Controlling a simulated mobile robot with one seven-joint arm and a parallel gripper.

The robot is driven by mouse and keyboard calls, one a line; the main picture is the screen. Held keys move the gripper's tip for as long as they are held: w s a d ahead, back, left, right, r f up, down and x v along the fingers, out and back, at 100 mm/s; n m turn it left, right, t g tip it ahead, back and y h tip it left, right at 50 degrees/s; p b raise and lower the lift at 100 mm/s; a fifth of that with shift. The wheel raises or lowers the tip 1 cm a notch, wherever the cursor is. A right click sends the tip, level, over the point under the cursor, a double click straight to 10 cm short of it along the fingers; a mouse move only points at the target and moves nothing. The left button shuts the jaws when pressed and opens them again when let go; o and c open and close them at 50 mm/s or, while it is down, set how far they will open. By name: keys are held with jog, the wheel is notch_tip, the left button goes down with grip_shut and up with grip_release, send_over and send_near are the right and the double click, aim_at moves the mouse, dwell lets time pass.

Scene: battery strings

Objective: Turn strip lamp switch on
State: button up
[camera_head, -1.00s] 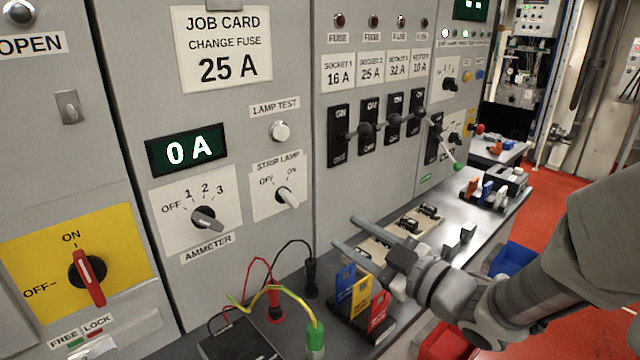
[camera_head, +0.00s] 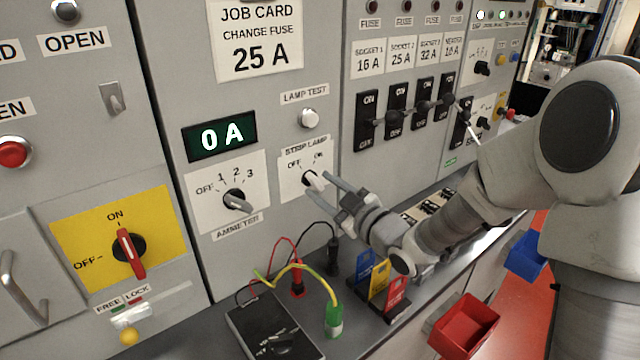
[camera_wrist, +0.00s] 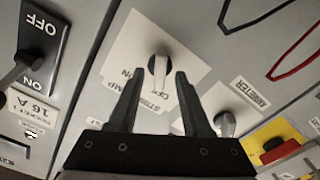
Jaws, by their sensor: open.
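The strip lamp switch (camera_head: 311,180) is a small rotary knob with a white pointer on a white plate marked OFF and ON. In the head view my gripper (camera_head: 330,190) is at the plate, its fingers pointing at the knob. In the wrist view the knob (camera_wrist: 158,68) lies ahead of and between the two open fingertips (camera_wrist: 158,80). The jaws are apart and hold nothing. In the head view the fingers partly cover the knob's right side, so its exact setting is hard to read.
The ammeter selector (camera_head: 237,201) is close on the left and the lamp test button (camera_head: 308,118) is above. Fuse switches (camera_head: 397,110) stand to the right. On the bench below are a meter (camera_head: 273,330) with leads and coloured cards (camera_head: 378,285).

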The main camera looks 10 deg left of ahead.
jog(key=shift+w+a, duration=0.5)
grip_shut()
